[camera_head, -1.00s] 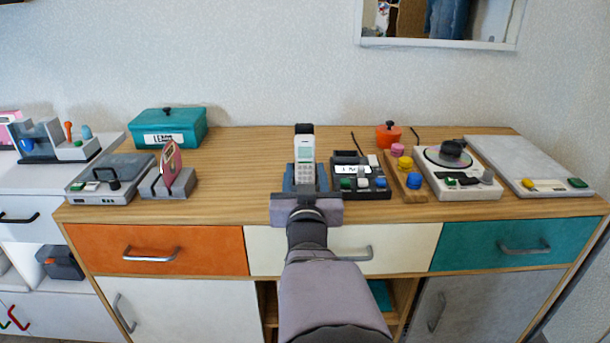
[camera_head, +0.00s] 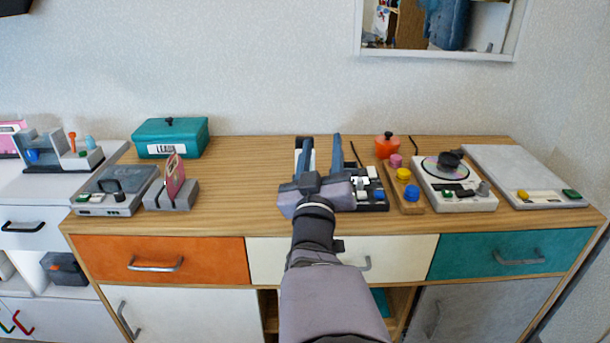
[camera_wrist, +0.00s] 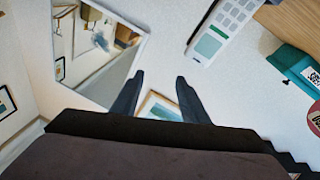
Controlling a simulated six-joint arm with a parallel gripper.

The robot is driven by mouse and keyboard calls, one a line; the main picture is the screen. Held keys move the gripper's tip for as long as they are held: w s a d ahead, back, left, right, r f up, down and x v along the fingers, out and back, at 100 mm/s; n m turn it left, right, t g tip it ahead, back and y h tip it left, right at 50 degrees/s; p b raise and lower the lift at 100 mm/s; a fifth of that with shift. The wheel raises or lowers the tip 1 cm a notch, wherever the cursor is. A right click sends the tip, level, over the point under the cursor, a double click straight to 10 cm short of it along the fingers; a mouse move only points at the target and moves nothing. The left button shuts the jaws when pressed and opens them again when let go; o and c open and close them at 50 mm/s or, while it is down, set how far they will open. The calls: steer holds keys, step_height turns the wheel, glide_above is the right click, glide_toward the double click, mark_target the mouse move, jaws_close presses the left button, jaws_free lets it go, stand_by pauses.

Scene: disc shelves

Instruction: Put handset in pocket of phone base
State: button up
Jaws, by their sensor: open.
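The white handset (camera_head: 298,145) stands upright on the sideboard, largely hidden behind my gripper's left finger; its lower end and support are hidden. In the wrist view the handset (camera_wrist: 226,28) shows its keys and greenish screen at the upper right, outside the fingers and cut off by the top edge. A black desk unit with buttons, apparently the phone base (camera_head: 375,197), stands just right of my gripper and is partly covered by it. My gripper (camera_head: 321,140) is open and empty, its fingers pointing up. It also shows in the wrist view (camera_wrist: 158,80) with nothing between the fingers.
A wooden strip with coloured knobs (camera_head: 408,192), an orange pot (camera_head: 387,145) and a turntable unit (camera_head: 455,185) stand to the right. A teal box (camera_head: 170,137) and a grey holder (camera_head: 171,197) stand at left. Bare wood lies between the holder and my gripper.

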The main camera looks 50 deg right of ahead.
steer(key=w+d+f+m+g+y+p, duration=0.1)
steer(key=w+d+m+g+y+p, duration=0.2)
steer(key=d+m+y+p, duration=0.45)
steer(key=w+d+f+m+g+y+p, duration=0.1)
steer(key=w+d+m+g+y+p, duration=0.2)
steer(key=p, duration=0.8)
steer(key=a+m+g+y+p, duration=0.1)
steer(key=a+m+y+p, duration=0.1)
steer(key=m+y+p, duration=0.1)
steer(key=a+f+m+g+y+p, duration=0.1)
steer(key=a+m+y+p, duration=0.1)
steer(key=p, duration=0.4)
steer(key=a+m+g+y+p, duration=0.1)
steer(key=a+m+y+p, duration=0.2)
steer(key=m+y+p, duration=0.1)
steer(key=shift+s+a+f+m+g+p, duration=0.1)
steer(key=shift+s+f+m+g+p, duration=0.15)
steer(key=shift+m+p, duration=0.2)
steer(key=shift+d+p+x, duration=0.1)
steer(key=shift+p+x, duration=0.6)
steer(key=shift+x, duration=0.7)
steer(key=shift+d+p+x, duration=0.15)
steer(key=shift+p+x, duration=0.55)
steer(key=shift+x, duration=0.7)
